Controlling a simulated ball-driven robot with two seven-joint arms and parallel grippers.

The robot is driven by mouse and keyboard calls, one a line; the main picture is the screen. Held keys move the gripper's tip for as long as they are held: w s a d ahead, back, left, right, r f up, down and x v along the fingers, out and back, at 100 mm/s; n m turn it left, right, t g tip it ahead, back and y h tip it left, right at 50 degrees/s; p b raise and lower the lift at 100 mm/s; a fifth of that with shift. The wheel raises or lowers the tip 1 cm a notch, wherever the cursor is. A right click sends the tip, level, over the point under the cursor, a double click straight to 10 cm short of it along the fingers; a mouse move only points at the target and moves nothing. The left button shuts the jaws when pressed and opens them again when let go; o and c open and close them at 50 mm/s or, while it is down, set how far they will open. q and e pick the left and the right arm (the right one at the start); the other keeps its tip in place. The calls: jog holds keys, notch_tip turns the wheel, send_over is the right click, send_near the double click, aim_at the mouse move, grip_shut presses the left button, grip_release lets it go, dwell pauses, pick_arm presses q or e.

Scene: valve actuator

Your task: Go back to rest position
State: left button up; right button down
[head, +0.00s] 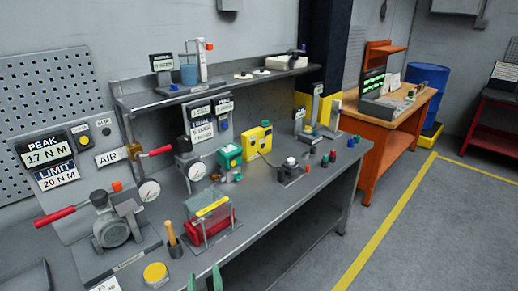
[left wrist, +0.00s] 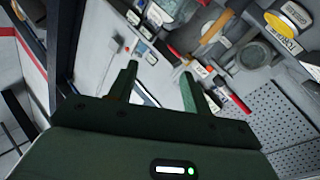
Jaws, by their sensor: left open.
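My left gripper (head: 204,281) shows only as two green fingertips at the bottom edge of the head view, in front of the workbench (head: 275,207). In the left wrist view, its two fingers (left wrist: 156,88) stand apart with nothing between them. The valve actuator (head: 115,228), with a red-handled lever, is on the left part of the bench, apart from the gripper. It also shows tilted at the upper right of the left wrist view (left wrist: 256,56). My right gripper is in neither view.
A red box with a clear cover (head: 208,228), a wooden-handled tool (head: 172,240) and a yellow round cap (head: 155,273) lie near the bench front. A yellow device (head: 258,142) is farther back. Open floor (head: 430,235) lies to the right, before an orange table (head: 385,135).

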pick_arm(q)
jog(key=s+d+f+m+g+h+b, duration=0.15)
jog(key=s+f+m+g+h, duration=0.35)
jog(key=f, duration=0.9)
jog(key=s+f+m+g+h+b, duration=0.25)
jog(key=s+f, duration=0.45)
jog(key=f, duration=0.8)
jog(key=s+a+f+m+g+y+b, duration=0.1)
jog(key=s+a+f+g+b, duration=0.1)
jog(key=s+f, duration=0.5)
jog(key=s+a+f+m+g+y+b, duration=0.1)
jog(key=s+a+f+g, duration=0.4)
jog(key=s, duration=0.9)
jog(key=s+a+f+m+g+y+b, duration=0.1)
jog(key=s+a+f+g+b, duration=0.2)
jog(key=s+a+f, duration=0.3)
jog(key=s+f+b, duration=0.1)
jog(key=s+f, duration=0.2)
jog(key=s, duration=0.2)
jog(key=shift+a, duration=0.2)
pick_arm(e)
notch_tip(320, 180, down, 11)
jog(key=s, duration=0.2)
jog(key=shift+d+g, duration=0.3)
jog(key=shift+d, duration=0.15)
pick_arm(q)
jog(key=shift+f+y, duration=0.1)
jog(key=shift+y, duration=0.15)
